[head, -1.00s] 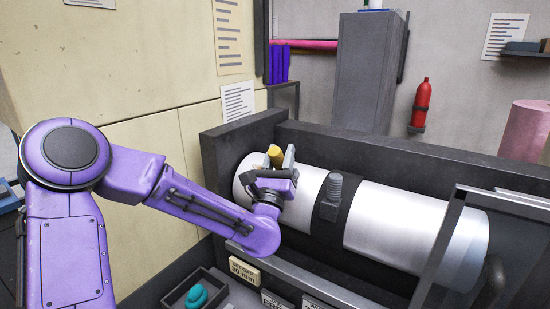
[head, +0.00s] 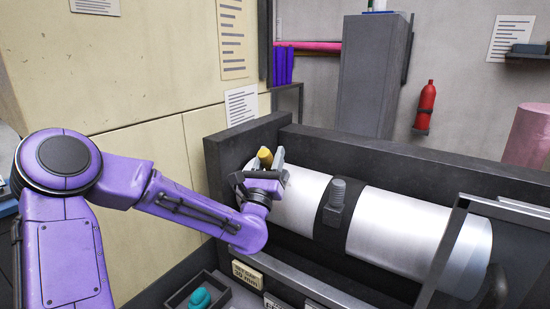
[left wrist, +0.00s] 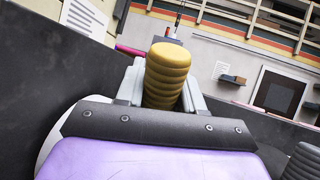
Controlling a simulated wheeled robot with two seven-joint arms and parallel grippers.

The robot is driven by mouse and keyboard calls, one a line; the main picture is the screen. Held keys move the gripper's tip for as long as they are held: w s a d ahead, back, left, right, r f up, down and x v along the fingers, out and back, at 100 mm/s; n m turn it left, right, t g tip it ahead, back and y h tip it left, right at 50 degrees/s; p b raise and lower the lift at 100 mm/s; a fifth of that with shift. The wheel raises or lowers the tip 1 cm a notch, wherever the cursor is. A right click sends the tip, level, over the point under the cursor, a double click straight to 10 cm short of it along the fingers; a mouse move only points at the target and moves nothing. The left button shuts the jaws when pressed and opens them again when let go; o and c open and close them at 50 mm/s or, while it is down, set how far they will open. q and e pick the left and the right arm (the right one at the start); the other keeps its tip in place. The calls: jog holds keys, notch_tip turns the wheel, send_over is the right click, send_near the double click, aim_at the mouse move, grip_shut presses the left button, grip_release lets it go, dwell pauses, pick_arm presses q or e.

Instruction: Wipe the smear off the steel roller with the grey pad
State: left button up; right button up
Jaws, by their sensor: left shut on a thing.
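The steel roller (head: 400,230) lies in a dark frame, running from mid-left to the lower right in the head view. A black band with a ribbed grey knob (head: 337,193) crosses it. My left gripper (head: 266,164) is at the roller's left end, shut on a mustard-yellow ribbed handle (head: 265,156). That handle stands up between the fingers in the left wrist view (left wrist: 167,75). The grey pad is not visible; my gripper and wrist hide what is under the handle. I see no smear on the exposed steel. My right gripper is not in view.
The frame's dark back wall (head: 400,170) and left end wall (head: 240,145) rise close to my left gripper. A grey guard bar (head: 442,250) crosses the roller's right part. A small tray (head: 173,300) holding a turquoise thing (head: 200,298) sits at the lower front, beside label plates (head: 247,274).

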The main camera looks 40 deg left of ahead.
pick_arm(q)
jog(key=shift+a+r, duration=0.1)
jog(key=shift+a, duration=0.2)
jog(key=shift+s+a+p, duration=0.15)
jog(key=shift+a+p, duration=0.7)
jog(key=shift+a, duration=0.7)
jog(key=shift+f, duration=0.2)
jog(key=shift+s+a+r+p, duration=0.15)
jog(key=shift+a+p, duration=0.4)
jog(key=shift+a, duration=0.45)
jog(key=shift+s+a+f+p, duration=0.1)
jog(key=shift+a+p, duration=0.45)
jog(key=shift+a, duration=0.4)
